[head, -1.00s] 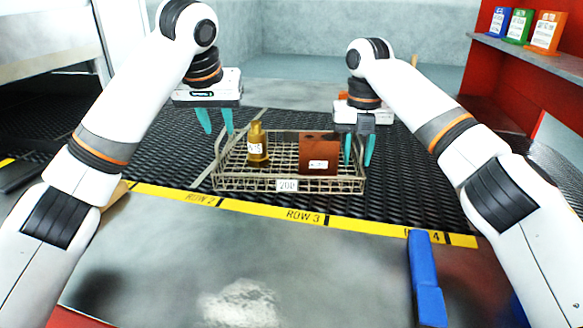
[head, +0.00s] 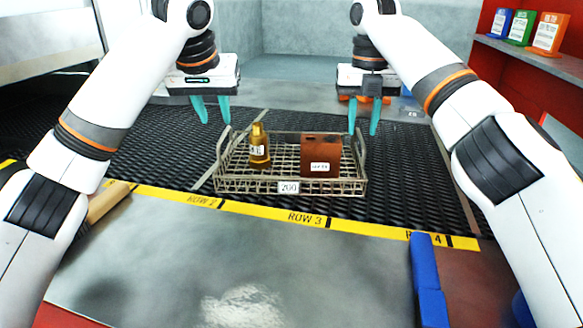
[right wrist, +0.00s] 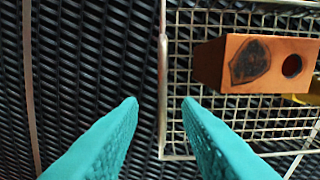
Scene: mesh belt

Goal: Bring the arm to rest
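My left gripper (head: 211,110) is open and empty above the mesh belt, over the left end of a wire basket (head: 215,185). My right gripper (head: 364,118) is open and empty above the basket's right end. In the right wrist view its teal fingertips (right wrist: 160,103) are apart, with the basket's end wire (right wrist: 162,75) beyond them. The basket stands on the belt and holds a brass fitting (head: 259,148) upright at the left. A brown block (head: 320,155) with holes sits in it at the right; it also shows in the right wrist view (right wrist: 265,62).
The black mesh belt (head: 400,185) has free room around the basket. A yellow strip (head: 265,212) with row labels edges the grey table (head: 230,255). A blue bar (head: 426,275) lies at front right. Blue, green and orange card holders (head: 520,30) stand on a right shelf.

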